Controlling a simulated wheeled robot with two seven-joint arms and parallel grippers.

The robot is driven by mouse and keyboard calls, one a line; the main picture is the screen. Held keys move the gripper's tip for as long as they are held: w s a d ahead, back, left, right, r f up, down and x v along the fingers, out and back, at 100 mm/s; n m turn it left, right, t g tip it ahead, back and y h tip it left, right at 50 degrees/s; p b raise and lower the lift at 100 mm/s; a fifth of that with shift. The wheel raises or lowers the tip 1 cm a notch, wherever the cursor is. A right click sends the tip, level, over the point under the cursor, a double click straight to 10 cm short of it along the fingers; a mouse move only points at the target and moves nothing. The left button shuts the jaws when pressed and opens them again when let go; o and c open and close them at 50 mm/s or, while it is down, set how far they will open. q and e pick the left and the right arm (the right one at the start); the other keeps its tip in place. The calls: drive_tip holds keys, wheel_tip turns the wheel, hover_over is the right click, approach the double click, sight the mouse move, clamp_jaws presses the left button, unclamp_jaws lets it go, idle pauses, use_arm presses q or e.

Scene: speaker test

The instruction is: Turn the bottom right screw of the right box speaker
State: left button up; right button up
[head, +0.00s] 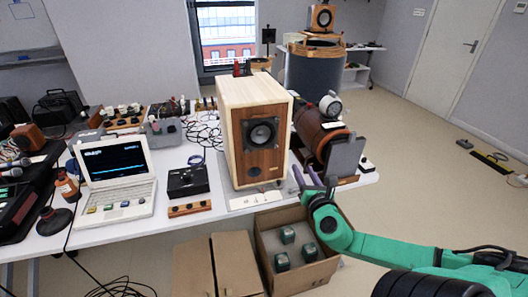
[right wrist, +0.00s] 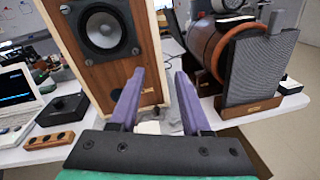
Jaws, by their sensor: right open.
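A wooden box speaker (head: 241,110) with a brown front panel and a dark round cone stands upright on the table. The right wrist view shows its front (right wrist: 118,62) at the upper left. My right gripper (head: 306,178) is open and empty, with purple fingers, just right of the speaker's lower right corner in the head view. In the right wrist view the open fingers (right wrist: 160,82) point forward, and one covers part of the speaker's lower right front. My left gripper is not in view.
A brown cylindrical device (head: 311,124) with a grey mesh panel (head: 346,158) stands close to the right of the speaker. A laptop (head: 117,175) and a black box (head: 188,181) are to the left. An open cardboard box (head: 262,262) sits below the table edge.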

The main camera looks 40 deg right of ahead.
drive_tip(key=a+n+t+y, duration=0.1)
drive_tip(key=a+n+y, duration=0.1)
drive_tip(key=a+n, duration=0.2)
drive_tip(key=b, duration=0.5)
approach(276, 147)
drive_tip(key=shift+h, duration=0.3)
drive_tip(key=x, duration=0.7)
drive_tip(key=shift+w, duration=0.15)
drive_tip(key=shift+w+d, duration=0.15)
drive_tip(key=shift+w, duration=0.3)
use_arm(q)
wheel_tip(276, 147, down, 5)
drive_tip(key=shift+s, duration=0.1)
use_arm(e)
clamp_jaws()
